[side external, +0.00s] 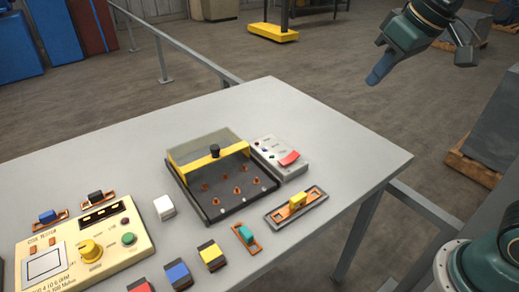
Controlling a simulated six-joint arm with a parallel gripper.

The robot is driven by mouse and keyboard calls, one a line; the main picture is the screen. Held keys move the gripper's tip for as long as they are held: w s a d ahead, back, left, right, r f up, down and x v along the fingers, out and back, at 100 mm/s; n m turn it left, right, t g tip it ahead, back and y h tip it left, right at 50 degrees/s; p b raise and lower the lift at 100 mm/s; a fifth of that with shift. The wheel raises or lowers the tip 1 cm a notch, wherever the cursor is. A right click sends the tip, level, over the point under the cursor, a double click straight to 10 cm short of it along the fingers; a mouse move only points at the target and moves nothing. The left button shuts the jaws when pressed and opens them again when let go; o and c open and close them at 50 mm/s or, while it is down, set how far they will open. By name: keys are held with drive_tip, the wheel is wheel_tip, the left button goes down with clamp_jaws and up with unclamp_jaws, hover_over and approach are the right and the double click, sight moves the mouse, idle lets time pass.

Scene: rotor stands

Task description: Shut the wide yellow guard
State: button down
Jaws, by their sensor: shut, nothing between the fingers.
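The wide yellow guard (184,157) is a yellow-edged cover with a clear panel and a black knob on its bar. It stands at the far side of a dark-framed tray (240,210), and the near part of the tray is uncovered, with several orange pegs showing. My gripper (376,78) is at the upper right of the side external view, in the air beyond the table's right end, well apart from the guard. It is shut and empty, its blue tip pointing down and left.
A grey box with a red rocker (289,158) stands right of the tray. A yellow-handled slider (297,201), a teal switch (246,234), a white cube (164,207) and several coloured blocks lie nearby. A cream control panel (120,252) is at left. The table's far right is clear.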

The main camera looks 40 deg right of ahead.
drive_tip(key=w+a, duration=0.4)
drive_tip(key=w, duration=0.7)
drive_tip(key=n+g, duration=0.2)
hover_over(207, 151)
wheel_tip(207, 151, down, 14)
drive_tip(key=shift+s+d+r+y, duration=0.2)
drive_tip(key=shift+s+y, duration=0.1)
drive_tip(key=shift+s, duration=0.15)
drive_tip(key=shift+f, duration=0.1)
drive_tip(key=x, duration=1)
drive_tip(key=shift+w, duration=0.2)
drive_tip(key=shift+s+d, duration=0.15)
drive_tip(key=shift+s, duration=0.25)
drive_tip(key=shift+s+d, duration=0.15)
drive_tip(key=shift+s, duration=0.6)
drive_tip(key=shift+s+d, duration=0.2)
drive_tip(key=shift+s, duration=0.55)
drive_tip(key=shift+s, duration=0.1)
